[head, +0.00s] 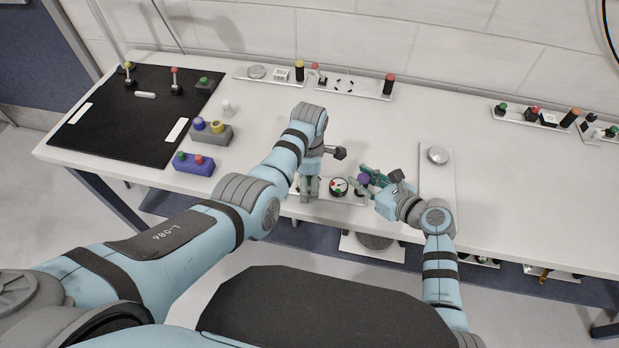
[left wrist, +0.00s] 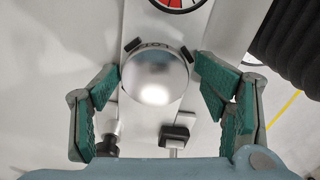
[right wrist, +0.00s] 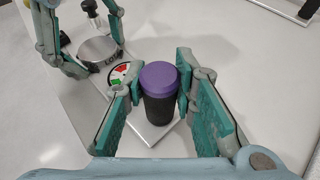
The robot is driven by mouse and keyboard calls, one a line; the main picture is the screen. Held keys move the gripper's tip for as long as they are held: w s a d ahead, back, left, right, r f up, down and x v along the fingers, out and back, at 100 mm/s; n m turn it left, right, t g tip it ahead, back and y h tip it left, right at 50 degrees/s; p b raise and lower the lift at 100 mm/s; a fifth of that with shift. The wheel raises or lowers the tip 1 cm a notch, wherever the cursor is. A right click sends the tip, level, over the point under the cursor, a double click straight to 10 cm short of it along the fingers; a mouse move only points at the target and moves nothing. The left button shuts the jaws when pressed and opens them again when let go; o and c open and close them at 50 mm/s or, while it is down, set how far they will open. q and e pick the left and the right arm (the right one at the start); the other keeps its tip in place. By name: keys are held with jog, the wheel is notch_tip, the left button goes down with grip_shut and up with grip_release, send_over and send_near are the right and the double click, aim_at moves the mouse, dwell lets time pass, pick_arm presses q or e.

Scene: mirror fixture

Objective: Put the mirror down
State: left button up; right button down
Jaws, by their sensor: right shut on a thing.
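A shiny round silver disc (left wrist: 154,76) sits between the spread fingers of my left gripper (left wrist: 160,85); it also shows in the right wrist view (right wrist: 98,50), on a pale panel. I cannot tell whether this disc is the mirror. My left gripper (head: 308,190) is open around it at the table's front edge. My right gripper (right wrist: 160,78) is shut on a black cylinder with a purple cap (right wrist: 158,92), upright at the panel's end. The purple cap (head: 364,179) shows in the head view beside the right gripper (head: 371,179).
A round gauge (head: 338,187) lies between the grippers. A white panel with a silver dome (head: 437,155) stands to the right. A black mat (head: 120,135) and button boxes (head: 193,163) are at the left. Panels with knobs (head: 345,86) line the back. The table's middle right is clear.

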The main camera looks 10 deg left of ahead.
aim_at(309, 182)
pick_arm(q)
jog(key=shift+w+a+f, duration=0.1)
jog(key=shift+w+f, duration=0.05)
jog(key=shift+w, duration=0.05)
jog(key=shift+s, duration=0.1)
jog(key=shift+r, duration=0.3)
notch_tip(309, 182, up, 13)
dwell(0.3)
dwell(0.5)
